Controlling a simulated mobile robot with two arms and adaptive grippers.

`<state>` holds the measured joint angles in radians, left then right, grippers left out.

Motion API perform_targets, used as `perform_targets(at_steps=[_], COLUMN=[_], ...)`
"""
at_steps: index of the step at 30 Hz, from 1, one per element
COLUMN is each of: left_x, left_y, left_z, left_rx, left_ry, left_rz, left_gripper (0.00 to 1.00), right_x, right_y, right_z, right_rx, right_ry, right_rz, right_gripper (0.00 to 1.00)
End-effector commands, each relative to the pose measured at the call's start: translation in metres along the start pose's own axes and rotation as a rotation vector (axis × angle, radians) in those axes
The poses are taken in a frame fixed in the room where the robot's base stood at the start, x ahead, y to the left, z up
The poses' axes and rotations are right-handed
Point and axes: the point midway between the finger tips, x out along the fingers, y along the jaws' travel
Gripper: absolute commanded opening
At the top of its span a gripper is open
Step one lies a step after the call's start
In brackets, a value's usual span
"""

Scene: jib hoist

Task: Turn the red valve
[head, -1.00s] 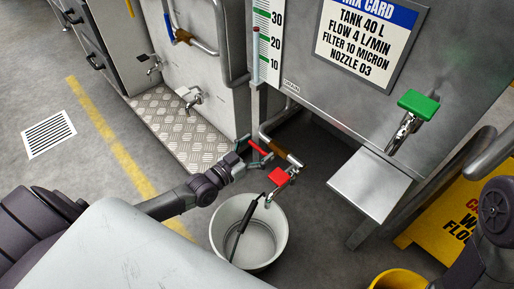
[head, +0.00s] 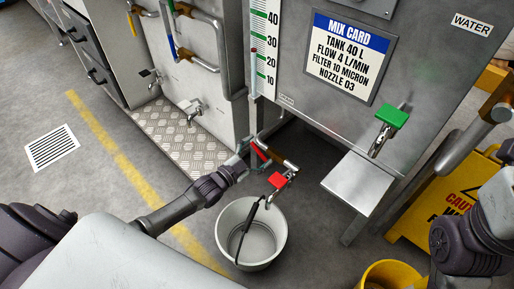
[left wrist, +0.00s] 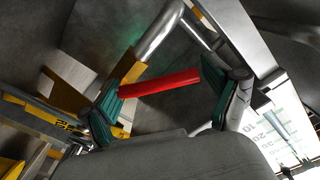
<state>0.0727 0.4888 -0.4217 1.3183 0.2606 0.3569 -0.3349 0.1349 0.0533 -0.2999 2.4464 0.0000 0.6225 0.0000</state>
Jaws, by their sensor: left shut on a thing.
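A red lever (head: 260,152) sits by the low pipe under the tank, between the fingers of my left gripper (head: 258,153). In the left wrist view the red lever (left wrist: 160,83) spans from one green-padded finger to the other, and the left gripper (left wrist: 160,88) is shut on it. How the lever joins the pipe is hidden. A tap with a red block handle (head: 277,180) is just to the right and below, apart from the fingers. My right arm shows at the right edge; its gripper is out of view.
A pale bucket (head: 222,232) with a black handle stands under the red-handled tap. A green-handled tap (head: 392,116) is on the tank above a steel shelf (head: 358,182). A yellow bucket (head: 385,272) and yellow warning sign (head: 425,222) are at right.

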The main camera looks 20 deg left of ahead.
Motion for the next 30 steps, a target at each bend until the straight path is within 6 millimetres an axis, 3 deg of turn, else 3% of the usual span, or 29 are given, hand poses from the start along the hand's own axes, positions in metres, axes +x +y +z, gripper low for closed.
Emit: perform_targets(at_steps=[17,18,20,30], left_x=[0.0008,0.0009,0.0008,-0.0006], left_y=[-0.0008,-0.0008,-0.0008,-0.0001], left_z=[-0.0031,-0.0031,-0.0031,-0.0024], left_rx=[0.046,0.045,0.045,0.044], left_ry=[0.003,0.003,0.003,0.001], left_rz=[-0.002,-0.002,-0.002,-0.001], left_gripper=[0.26,0.9,1.0,1.0], right_x=[-0.003,-0.003,-0.0029,-0.003], right_y=[0.0004,0.0004,0.0003,0.0007], right_z=[0.0009,0.0009,0.0009,0.0019], right_rx=[0.002,0.002,0.002,0.002], right_ry=[-0.014,-0.014,-0.014,-0.017], right_rz=[0.005,0.005,0.005,0.006], right_gripper=[0.43,0.43,0.43,0.43])
